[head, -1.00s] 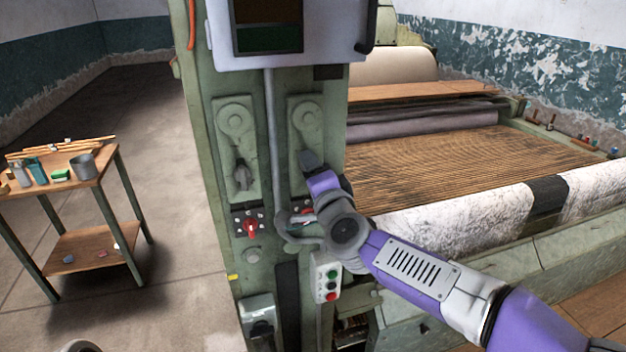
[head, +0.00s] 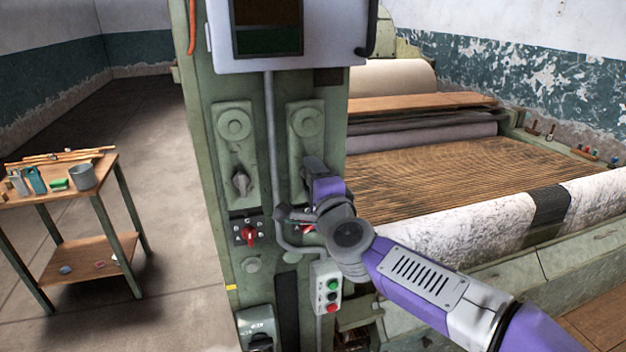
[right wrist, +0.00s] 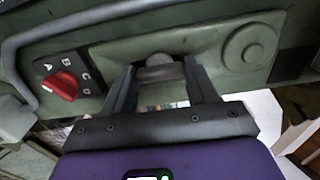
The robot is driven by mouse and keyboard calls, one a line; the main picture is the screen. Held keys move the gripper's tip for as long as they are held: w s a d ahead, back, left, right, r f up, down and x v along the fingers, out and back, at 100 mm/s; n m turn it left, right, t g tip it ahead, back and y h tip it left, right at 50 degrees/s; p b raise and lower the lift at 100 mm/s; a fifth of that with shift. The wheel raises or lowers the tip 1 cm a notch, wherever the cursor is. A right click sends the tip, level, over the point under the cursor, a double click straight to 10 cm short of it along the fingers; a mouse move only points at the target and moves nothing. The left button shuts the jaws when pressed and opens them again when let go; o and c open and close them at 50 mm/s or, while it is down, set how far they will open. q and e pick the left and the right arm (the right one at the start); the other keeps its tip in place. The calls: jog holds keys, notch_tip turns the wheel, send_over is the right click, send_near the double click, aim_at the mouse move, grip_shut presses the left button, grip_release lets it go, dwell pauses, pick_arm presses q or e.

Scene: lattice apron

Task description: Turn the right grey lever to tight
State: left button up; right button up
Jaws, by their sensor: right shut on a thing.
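The right grey lever (right wrist: 160,72) shows in the right wrist view between my two fingers, on its pale green plate. In the head view my right gripper (head: 314,166) covers the lever, at the lower part of the right plate (head: 306,125). The right gripper, also in the right wrist view (right wrist: 159,76), is shut on this lever. The lever's exact angle is hard to tell. The left grey lever (head: 241,184) stands free on its own plate, roughly upright. My left gripper is not in view.
A grey pipe (head: 270,130) runs down between the two plates. A red knob (head: 249,234) sits below the left lever; another is partly behind my wrist. A button box (head: 326,288) is below. A wooden side table (head: 100,182) stands at the left.

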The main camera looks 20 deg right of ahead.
jog(key=o, duration=1.1)
jog(key=shift+c, duration=0.2)
jog(key=shift+s, duration=0.1)
jog(key=s, duration=0.7)
jog(key=shift+s, duration=0.2)
jog(key=shift+d, duration=0.1)
